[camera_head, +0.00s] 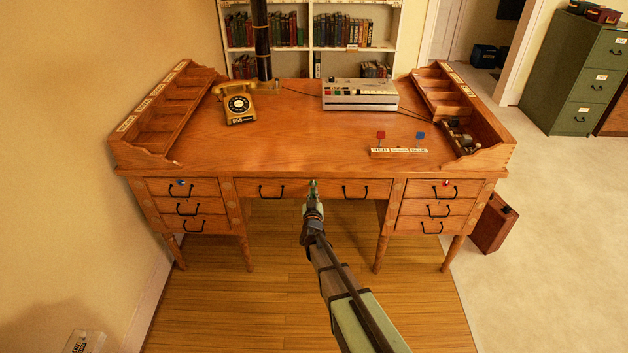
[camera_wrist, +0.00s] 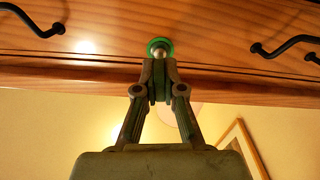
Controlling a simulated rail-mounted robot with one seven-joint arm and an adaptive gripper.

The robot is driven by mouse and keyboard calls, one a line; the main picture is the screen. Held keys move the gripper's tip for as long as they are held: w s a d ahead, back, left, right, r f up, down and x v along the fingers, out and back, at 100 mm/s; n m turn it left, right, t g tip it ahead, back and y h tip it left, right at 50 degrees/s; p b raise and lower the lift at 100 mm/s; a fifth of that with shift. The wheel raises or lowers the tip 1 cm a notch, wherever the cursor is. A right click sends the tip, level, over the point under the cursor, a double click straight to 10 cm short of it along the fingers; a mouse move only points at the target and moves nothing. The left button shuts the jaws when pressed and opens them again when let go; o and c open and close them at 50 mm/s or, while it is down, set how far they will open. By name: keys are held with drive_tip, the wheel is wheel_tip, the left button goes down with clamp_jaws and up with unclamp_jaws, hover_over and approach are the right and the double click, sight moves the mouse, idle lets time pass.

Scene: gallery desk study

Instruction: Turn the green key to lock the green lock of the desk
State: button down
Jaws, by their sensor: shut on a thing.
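The wooden desk (camera_head: 290,150) stands ahead of me, and its wide middle drawer (camera_head: 275,188) is shut. The green lock sits at the middle of that drawer's front; its green ring (camera_wrist: 159,43) shows in the wrist view. My gripper (camera_head: 313,192) is at this lock, reaching up from below. In the wrist view the gripper (camera_wrist: 160,68) has its fingers closed together right at the lock. The green key is mostly hidden between the fingers, so its turn angle cannot be made out.
Black handles (camera_head: 271,192) flank the lock on both sides. A blue lock (camera_head: 180,182) is on the left drawers and a red lock (camera_head: 446,183) on the right ones. A telephone (camera_head: 239,105) is on the desktop.

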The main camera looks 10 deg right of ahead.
drive_tip(key=c, duration=1.2)
unclamp_jaws()
drive_tip(key=shift+o, duration=0.2)
drive_tip(key=o, duration=0.4)
drive_tip(key=shift+o, duration=0.2)
drive_tip(key=shift+f+b, duration=0.1)
drive_tip(key=shift+b, duration=0.6)
drive_tip(key=shift+m+b, duration=1.2)
drive_tip(key=shift+s, duration=0.25)
